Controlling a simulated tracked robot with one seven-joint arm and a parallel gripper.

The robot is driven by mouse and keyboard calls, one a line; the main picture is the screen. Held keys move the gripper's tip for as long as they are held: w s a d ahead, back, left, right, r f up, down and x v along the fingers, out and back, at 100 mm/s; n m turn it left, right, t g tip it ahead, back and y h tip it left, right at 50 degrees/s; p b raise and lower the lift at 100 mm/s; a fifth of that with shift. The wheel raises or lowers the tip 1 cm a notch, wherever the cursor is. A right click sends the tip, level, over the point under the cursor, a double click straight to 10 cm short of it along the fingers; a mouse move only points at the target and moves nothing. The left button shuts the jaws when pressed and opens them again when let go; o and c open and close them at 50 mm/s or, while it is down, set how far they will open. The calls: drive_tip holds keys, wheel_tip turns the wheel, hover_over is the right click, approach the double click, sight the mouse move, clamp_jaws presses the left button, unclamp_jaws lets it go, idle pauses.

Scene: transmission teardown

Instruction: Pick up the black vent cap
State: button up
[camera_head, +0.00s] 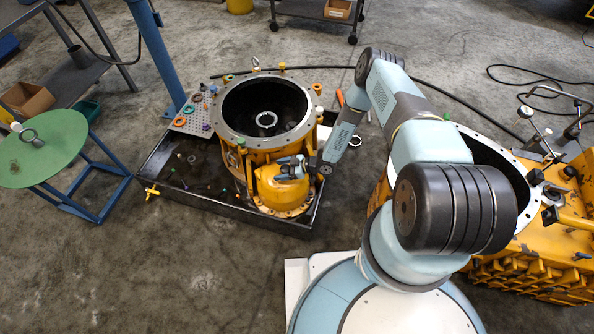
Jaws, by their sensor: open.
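My gripper (290,168) is over the small yellow housing (270,195) at the front of the large yellow transmission case (232,160). It reaches in from the right and its jaws are open. Its fingertips are very small in this view, and I cannot tell whether they touch anything. I cannot make out the black vent cap for certain; my gripper and wrist cover part of the housing's top.
The case stands in a black drip tray (190,207) with small coloured parts. A perforated plate (193,122) with coloured rings sits behind left. A blue post (155,50) rises there. A green round table (45,150) stands left; another yellow housing (530,250) stands right.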

drive_tip(key=shift+c, duration=0.3)
drive_tip(key=c, duration=1)
drive_tip(key=shift+r, duration=0.1)
drive_tip(key=shift+c, duration=0.2)
